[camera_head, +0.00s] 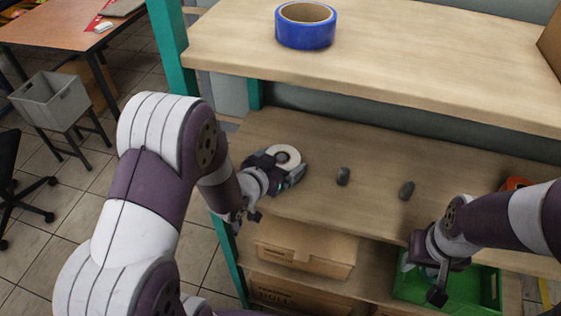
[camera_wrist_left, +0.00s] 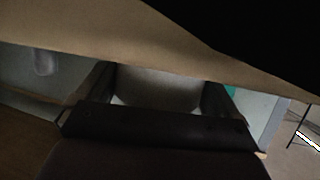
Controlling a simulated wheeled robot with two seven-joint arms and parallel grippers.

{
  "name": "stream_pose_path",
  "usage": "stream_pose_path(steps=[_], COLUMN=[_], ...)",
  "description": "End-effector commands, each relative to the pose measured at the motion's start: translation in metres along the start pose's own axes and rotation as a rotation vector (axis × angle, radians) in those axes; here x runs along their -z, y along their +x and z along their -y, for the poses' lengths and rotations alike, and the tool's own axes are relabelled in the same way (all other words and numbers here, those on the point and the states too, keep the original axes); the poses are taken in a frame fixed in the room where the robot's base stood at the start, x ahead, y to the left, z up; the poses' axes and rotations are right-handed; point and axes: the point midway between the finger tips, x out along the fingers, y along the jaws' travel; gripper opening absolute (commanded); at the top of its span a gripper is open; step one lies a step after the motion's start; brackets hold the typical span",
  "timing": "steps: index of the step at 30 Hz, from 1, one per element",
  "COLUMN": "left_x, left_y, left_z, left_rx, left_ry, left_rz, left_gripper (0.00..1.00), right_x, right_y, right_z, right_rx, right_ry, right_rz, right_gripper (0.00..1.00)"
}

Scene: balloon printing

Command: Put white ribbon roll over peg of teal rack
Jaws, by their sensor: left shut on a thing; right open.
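The white ribbon roll (camera_head: 284,155) with a brown core is over the middle shelf of the teal rack (camera_head: 172,45). My left gripper (camera_head: 282,172) is shut on it, near the shelf's left end. In the left wrist view, a pale surface (camera_wrist_left: 157,90) between the fingers looks like the roll. Two short grey pegs stand on this shelf, the nearer one (camera_head: 343,176) right of the roll and the other (camera_head: 407,189) further right. The roll is apart from both. My right gripper (camera_head: 430,275) is open and empty, over the green crate.
An orange-red thing (camera_head: 515,184) is partly hidden behind my right arm. Below are cardboard boxes (camera_head: 305,245) and a green crate (camera_head: 480,287). The middle shelf is clear between roll and pegs.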

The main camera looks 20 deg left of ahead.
Motion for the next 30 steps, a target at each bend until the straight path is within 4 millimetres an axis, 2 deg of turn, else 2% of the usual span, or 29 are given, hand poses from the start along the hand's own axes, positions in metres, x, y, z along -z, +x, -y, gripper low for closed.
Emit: stream_pose_path(steps=[8,11,14,24,27,30], left_x=[0.0,0.001,0.0,0.001,0.001,0.001], left_y=[-0.001,-0.008,-0.024,-0.103,-0.118,-0.125], left_z=[0.0,0.001,0.001,0.001,0.001,0.001], left_rx=[0.0,0.001,0.002,0.005,0.004,0.002], left_ry=[0.0,0.001,0.0,-0.001,-0.002,-0.001], left_rz=[0.0,-0.001,-0.001,-0.002,0.0,0.0], left_gripper=[1.0,1.0,1.0,1.0,1.0,1.0], right_x=[0.0,0.0,0.0,0.0,0.0,0.0], right_y=[0.0,0.001,0.002,0.001,-0.003,-0.003], right_z=[0.0,0.0,0.0,0.0,0.0,0.0], right_rx=[0.0,0.0,0.0,0.0,0.0,0.0], right_ry=[0.0,0.0,0.0,0.0,0.0,0.0], right_rz=[0.0,0.0,0.0,0.0,0.0,0.0], right_gripper=[0.43,0.43,0.43,0.43,0.43,0.43])
